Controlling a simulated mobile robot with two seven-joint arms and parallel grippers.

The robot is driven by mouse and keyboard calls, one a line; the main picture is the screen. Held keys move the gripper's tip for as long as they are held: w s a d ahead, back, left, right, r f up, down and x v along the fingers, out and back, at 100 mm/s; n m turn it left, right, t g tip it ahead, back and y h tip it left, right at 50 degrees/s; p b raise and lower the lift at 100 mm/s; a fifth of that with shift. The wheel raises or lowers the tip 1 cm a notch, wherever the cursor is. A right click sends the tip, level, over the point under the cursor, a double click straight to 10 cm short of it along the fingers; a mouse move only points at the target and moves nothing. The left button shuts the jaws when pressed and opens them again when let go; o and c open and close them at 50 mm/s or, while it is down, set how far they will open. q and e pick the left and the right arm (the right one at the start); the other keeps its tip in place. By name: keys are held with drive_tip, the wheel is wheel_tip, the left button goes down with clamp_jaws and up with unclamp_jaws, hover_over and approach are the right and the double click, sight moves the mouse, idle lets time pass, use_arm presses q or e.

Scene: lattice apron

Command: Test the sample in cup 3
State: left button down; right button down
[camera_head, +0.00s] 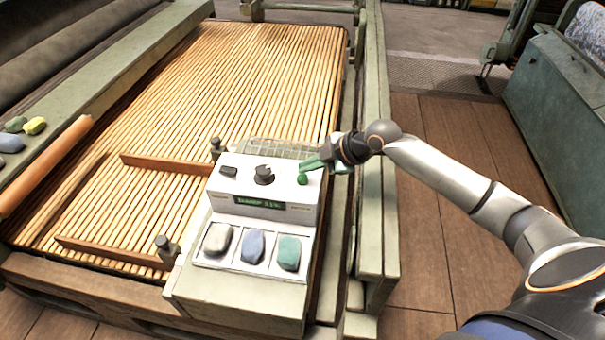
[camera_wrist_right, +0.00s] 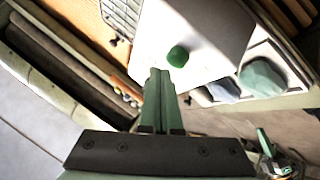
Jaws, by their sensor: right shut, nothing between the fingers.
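A white test box (camera_head: 225,192) stands on the slatted bed. It has a dark switch (camera_head: 229,171), a dark knob (camera_head: 264,174), a green button (camera_head: 303,179) and a display with green text (camera_head: 259,202), too small to read surely. In front, a tray (camera_head: 231,270) holds three lumps side by side: grey-white (camera_head: 217,239), blue (camera_head: 252,245) and teal (camera_head: 289,252). My right gripper (camera_head: 306,166) is shut and empty, its green fingertips close to the green button. In the right wrist view the fingertips (camera_wrist_right: 159,72) are just beside the button (camera_wrist_right: 178,56); contact is unclear. My left gripper is out of view.
Two brown wooden strips (camera_head: 165,165) lie on the slats left of the box, near dark posts (camera_head: 165,246). A grey-green rail (camera_head: 372,200) runs along the bed's right side. Several coloured lumps (camera_head: 35,126) lie on the left ledge.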

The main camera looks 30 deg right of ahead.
sight(308, 179)
wheel_tip(308, 179, up, 5)
drive_tip(key=p, duration=0.5)
drive_tip(key=shift+r, duration=0.1)
idle(0.7)
